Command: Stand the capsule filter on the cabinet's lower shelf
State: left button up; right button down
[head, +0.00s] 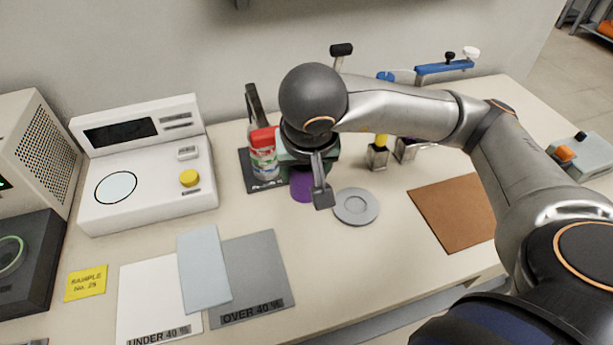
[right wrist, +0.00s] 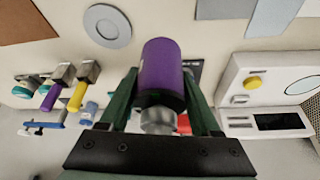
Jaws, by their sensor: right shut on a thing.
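A purple cylinder with a grey metal end (right wrist: 163,72), which looks like the capsule filter, sits between the green fingers of my right gripper (right wrist: 160,105). The fingers are shut on its sides. In the head view only a small part of the purple cylinder (head: 301,187) shows below my right gripper (head: 303,165); my wrist hides the rest. It is above the bench, just left of a grey ring-shaped disc (head: 356,206); I cannot tell whether it touches the bench. My left gripper is not in view.
A red-capped bottle (head: 263,158) stands close left of the gripper on a dark mat (head: 248,182). A white instrument (head: 140,205) is further left. A brown mat (head: 452,212) lies right. Small tools with coloured handles stand behind my arm.

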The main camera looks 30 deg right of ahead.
jog(key=w+d+f, duration=0.4)
jog(key=w+f, duration=0.1)
jog(key=w+d+f, duration=0.2)
jog(key=w, duration=0.1)
jog(key=shift+d+f, duration=0.3)
jog(key=shift+w+d+f, duration=0.2)
jog(key=shift+f, duration=0.2)
jog(key=shift+w+d+f, duration=0.1)
jog(key=shift+w+f, duration=0.05)
jog(key=shift+f, duration=1.55)
jog(key=shift+f, duration=0.1)
jog(key=shift+c, duration=0.5)
grip_release()
